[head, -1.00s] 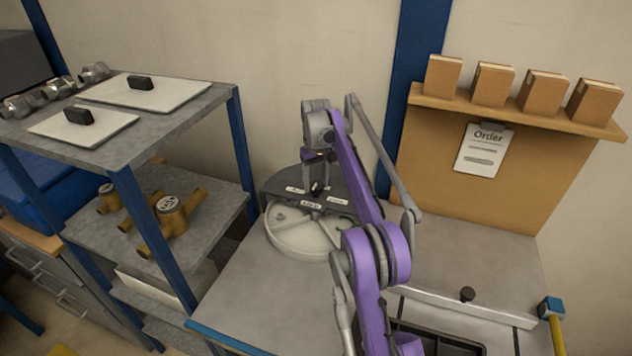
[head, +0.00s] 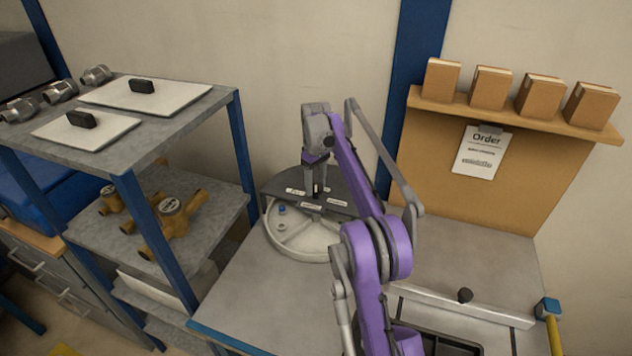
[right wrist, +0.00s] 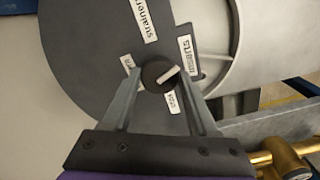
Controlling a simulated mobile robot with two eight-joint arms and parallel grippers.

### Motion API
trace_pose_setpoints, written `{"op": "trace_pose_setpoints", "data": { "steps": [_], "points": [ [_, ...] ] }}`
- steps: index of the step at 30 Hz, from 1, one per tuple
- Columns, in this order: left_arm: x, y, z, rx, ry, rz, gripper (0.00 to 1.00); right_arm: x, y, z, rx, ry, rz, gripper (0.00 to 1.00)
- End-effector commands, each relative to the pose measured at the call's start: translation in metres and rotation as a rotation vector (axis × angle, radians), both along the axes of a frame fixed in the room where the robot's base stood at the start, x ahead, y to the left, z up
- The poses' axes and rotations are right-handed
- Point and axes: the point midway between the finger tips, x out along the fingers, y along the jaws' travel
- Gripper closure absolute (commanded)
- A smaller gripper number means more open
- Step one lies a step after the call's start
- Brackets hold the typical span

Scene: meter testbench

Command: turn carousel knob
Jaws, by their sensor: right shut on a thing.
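The carousel is a round pale tray (head: 290,243) with dividers, partly under a dark grey cover (head: 350,187) with white labels. A small blue piece (head: 282,209) and a small grey piece (head: 282,227) show in its open section. The round black knob (right wrist: 154,72) with a white pointer mark sits on the cover in the right wrist view. My right gripper (head: 317,188) reaches down over the carousel, its fingers (right wrist: 160,85) shut on either side of the knob. One label reads "strainers"; fingers partly hide others. My left gripper is not in view.
A metal shelf (head: 195,125) with white lids and brass meter bodies (head: 178,215) stands left of the carousel. A wooden board with an order sheet (head: 482,152) and several boxes on its ledge is at right. The bench between (head: 250,300) is clear.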

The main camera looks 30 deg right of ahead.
Motion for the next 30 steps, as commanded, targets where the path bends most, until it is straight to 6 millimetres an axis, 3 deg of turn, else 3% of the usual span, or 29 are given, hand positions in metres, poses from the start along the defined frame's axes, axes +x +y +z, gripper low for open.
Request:
{"op": "trace_pose_setpoints", "data": {
  "steps": [30],
  "points": [
    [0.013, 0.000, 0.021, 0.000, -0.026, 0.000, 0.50, 0.000, 0.000, 0.001, -0.001, -0.001, 0.941, 0.97]
  ]
}}
